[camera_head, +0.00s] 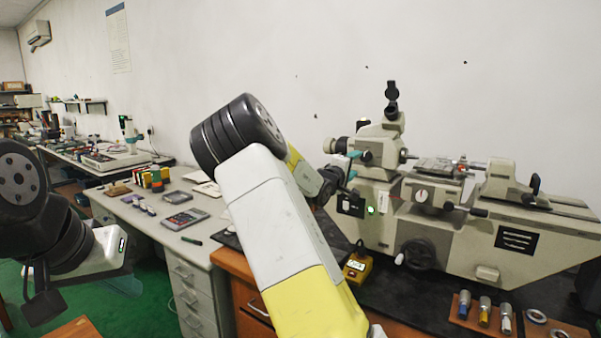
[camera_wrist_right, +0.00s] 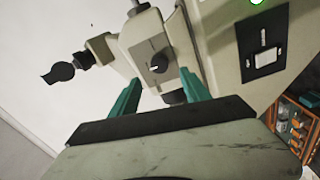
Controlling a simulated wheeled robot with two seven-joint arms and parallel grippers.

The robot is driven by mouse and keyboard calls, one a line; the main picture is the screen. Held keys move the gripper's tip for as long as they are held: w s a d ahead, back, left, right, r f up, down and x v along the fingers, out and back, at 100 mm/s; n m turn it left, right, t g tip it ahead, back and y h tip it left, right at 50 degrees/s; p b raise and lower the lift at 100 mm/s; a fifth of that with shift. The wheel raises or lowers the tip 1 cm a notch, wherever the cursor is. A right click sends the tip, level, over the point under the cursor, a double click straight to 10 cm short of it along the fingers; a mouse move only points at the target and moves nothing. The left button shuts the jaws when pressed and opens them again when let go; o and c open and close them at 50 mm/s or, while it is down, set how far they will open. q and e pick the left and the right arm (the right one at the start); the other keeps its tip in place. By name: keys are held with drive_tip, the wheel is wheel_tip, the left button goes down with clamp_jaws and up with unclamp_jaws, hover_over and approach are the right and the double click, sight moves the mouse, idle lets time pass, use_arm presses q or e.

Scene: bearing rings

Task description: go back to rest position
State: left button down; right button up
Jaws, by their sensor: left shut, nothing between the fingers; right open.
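My right arm reaches across the middle of the head view. Its right gripper (camera_head: 352,165) is in front of the left end of the measuring machine (camera_head: 440,240). In the right wrist view the teal fingers of the right gripper (camera_wrist_right: 159,78) are apart with nothing held between them. The machine's grey body and a knob (camera_wrist_right: 155,62) show behind them; I cannot tell whether the fingers touch it. My left gripper (camera_head: 122,284) is low at the left of the head view, empty and shut, its fingers faint and partly hidden by its own arm.
A yellow meter (camera_head: 356,267) sits on the black bench top before the machine. At the bottom right are metal rings (camera_head: 536,316) and several handled plugs (camera_head: 484,311) on a wooden board (camera_head: 463,318). A white desk (camera_head: 150,219) with a calculator and boxes stands left of my right arm.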

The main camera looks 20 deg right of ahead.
drive_tip(key=s+a+f+m+g+y, duration=0.1)
drive_tip(key=s+a+f+m+y, duration=0.25)
drive_tip(key=f+y, duration=0.4)
drive_tip(key=s+a+f+m+g+y, duration=0.1)
drive_tip(key=s+a+y, duration=0.45)
drive_tip(key=a, duration=0.45)
drive_tip(key=s+a+r+g+y, duration=0.1)
drive_tip(key=s+a+r+y, duration=0.15)
drive_tip(key=s+a, duration=0.45)
drive_tip(key=s+a+r+g+y, duration=0.1)
drive_tip(key=s+a+r+y, duration=0.3)
drive_tip(key=s, duration=0.6)
drive_tip(key=s+a+f+g+h, duration=0.1)
drive_tip(key=s, duration=0.6)
drive_tip(key=s+a+f+h, duration=0.1)
drive_tip(key=s+h, duration=0.1)
drive_tip(key=s, duration=0.4)
drive_tip(key=shift+s+a+m+g, duration=0.35)
drive_tip(key=shift+s+m+g, duration=0.05)
drive_tip(key=shift+m, duration=0.05)
drive_tip(key=shift+h, duration=0.25)
